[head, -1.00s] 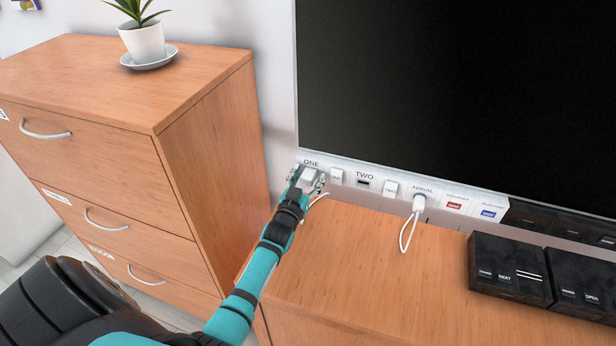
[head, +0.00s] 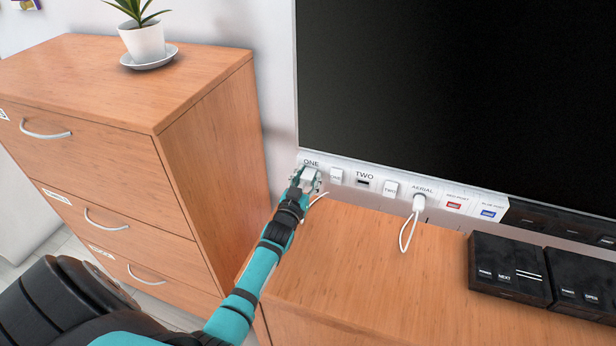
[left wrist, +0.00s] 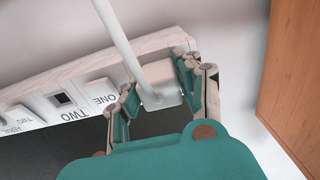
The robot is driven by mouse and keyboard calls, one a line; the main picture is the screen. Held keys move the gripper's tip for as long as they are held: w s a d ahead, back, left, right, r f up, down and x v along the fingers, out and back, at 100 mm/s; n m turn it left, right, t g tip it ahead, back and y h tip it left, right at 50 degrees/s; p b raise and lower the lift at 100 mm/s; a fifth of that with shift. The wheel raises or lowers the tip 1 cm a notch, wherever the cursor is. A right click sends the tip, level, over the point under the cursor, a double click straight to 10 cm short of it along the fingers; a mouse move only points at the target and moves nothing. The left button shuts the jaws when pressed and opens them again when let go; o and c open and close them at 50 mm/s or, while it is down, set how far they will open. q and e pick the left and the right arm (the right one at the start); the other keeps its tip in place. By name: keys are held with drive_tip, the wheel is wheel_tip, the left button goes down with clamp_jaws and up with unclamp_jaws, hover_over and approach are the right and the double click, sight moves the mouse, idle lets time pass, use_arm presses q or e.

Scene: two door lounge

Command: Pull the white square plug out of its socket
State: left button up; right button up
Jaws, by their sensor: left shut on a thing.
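The white square plug (head: 309,175) is at the left end of the white socket strip, by the label ONE. It also shows in the left wrist view (left wrist: 160,95), with a white cable (left wrist: 118,40) running up from it. My left gripper (head: 306,181) is shut on the plug, one finger on each side in the left wrist view (left wrist: 157,84). The plug is close against the strip; I cannot tell how deep it sits, as its socket is hidden. My right gripper is in neither view.
A white switch (head: 336,176), the socket TWO (head: 363,183) and a white aerial plug (head: 419,203) with its cable follow to the right. A black screen (head: 450,90) stands above. A wooden drawer cabinet (head: 215,160) is close on the left. Black boxes (head: 508,270) lie on the low cabinet (head: 370,290).

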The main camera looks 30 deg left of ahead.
sight(305, 183)
use_arm(q)
drive_tip(key=shift+s, duration=0.1)
clamp_jaws()
drive_tip(key=shift+s+d+p, duration=0.1)
drive_tip(key=shift+s+p, duration=0.15)
drive_tip(key=shift+p, duration=0.1)
drive_tip(key=shift+s+d+p, duration=0.15)
drive_tip(key=shift+s+p, duration=0.2)
drive_tip(key=shift+s, duration=0.35)
drive_tip(key=shift+p+v, duration=1.05)
drive_tip(key=shift+v, duration=0.9)
